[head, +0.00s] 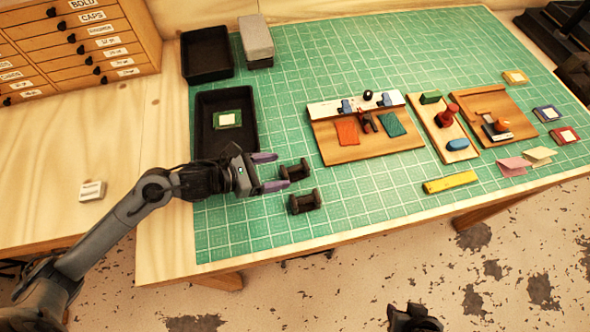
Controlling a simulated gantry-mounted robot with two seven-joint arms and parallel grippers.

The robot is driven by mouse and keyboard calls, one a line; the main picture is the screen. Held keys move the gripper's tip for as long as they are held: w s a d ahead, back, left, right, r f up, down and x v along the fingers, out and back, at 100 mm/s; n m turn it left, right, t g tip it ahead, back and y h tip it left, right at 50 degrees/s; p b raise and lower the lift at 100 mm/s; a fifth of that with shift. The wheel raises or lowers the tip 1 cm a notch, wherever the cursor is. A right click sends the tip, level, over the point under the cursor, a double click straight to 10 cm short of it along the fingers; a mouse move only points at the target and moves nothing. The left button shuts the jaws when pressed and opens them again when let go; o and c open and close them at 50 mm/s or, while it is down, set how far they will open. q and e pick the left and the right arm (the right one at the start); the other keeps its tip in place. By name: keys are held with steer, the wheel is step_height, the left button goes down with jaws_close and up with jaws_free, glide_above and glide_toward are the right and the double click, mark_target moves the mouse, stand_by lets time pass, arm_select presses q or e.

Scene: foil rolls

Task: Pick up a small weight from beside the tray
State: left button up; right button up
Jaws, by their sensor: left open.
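Two small dark weights, shaped like spools, lie on the green mat right of the lower black tray (222,100). The farther weight (295,170) is just off the fingertips of my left gripper. The nearer weight (305,202) lies slightly closer to the table's front edge. My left gripper (274,171) is open, its purple-tipped fingers pointing right towards the farther weight. Nothing shows between the fingers. A dark part at the bottom edge looks like my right gripper (414,319); its jaws cannot be made out.
The lower tray holds a green square piece (228,119). An empty black tray (207,54) and a grey block (256,38) stand behind it. A wooden board with foils (370,150), a stamp board (456,143) and a yellow bar (450,182) lie to the right.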

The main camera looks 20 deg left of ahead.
mark_target(292, 169)
arm_select(q)
steer(key=shift+p+x, duration=0.35)
steer(key=shift+x, duration=2.75)
steer(key=shift+s+d, duration=0.1)
steer(key=shift+d, duration=0.05)
steer(key=shift+r, duration=0.1)
jaws_close()
